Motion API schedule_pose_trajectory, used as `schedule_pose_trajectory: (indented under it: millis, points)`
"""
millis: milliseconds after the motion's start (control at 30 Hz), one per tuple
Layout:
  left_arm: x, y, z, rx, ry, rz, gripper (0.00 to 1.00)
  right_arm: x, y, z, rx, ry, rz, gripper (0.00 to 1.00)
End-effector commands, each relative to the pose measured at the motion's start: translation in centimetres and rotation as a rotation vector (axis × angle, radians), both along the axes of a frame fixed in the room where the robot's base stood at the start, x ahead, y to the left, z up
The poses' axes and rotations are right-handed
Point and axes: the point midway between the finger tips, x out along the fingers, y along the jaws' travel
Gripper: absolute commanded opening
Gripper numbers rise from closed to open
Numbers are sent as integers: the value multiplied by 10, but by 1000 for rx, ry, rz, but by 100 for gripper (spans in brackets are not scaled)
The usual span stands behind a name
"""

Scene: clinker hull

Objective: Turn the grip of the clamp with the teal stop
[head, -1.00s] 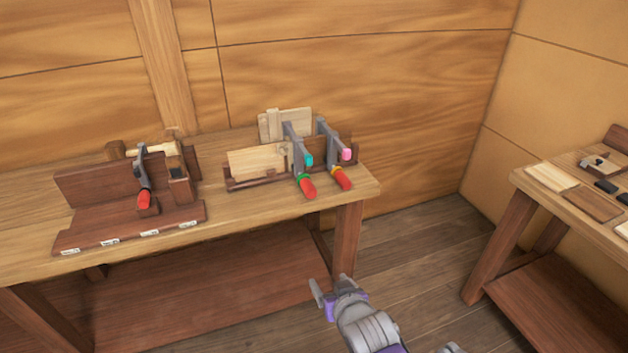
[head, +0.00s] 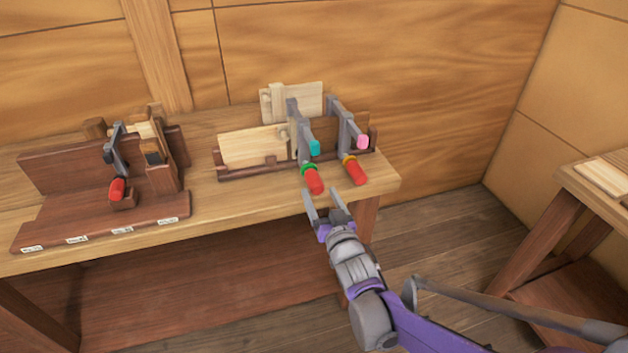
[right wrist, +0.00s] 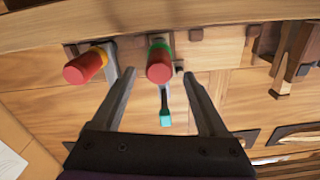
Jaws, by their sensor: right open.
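The clamp with the teal stop (head: 314,148) stands at the bench's right part, its bar upright against the wooden rack. Its red grip (head: 313,181) with a green collar points out over the front edge. It also shows in the right wrist view as a red grip (right wrist: 159,67) above the teal stop (right wrist: 165,118). My right gripper (head: 328,194) is open and empty, just below and in front of this grip, apart from it. In the right wrist view the grip lies ahead between the spread fingers (right wrist: 160,85). My left gripper is not in view.
Close on the right stands a second clamp with a pink stop (head: 363,142) and a red grip with yellow collar (head: 355,172). A dark fixture (head: 90,215) with a third red-gripped clamp (head: 118,188) is at the left. Another table (head: 590,185) stands far right.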

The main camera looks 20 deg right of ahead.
Motion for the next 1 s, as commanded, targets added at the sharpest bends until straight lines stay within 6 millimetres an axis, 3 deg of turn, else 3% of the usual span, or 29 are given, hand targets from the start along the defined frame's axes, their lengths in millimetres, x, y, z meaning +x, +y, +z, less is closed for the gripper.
schedule_pose_trajectory:
  millis: [100,300,733,1000]
  points:
    - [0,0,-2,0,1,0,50,25,1,-1,0,1,0,76]
    - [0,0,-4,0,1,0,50,53,2,-1,0,1,0,76]
    - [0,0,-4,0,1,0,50,64,2,0,0,1,0,76]
    - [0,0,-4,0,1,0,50,63,2,0,0,1,0,30]
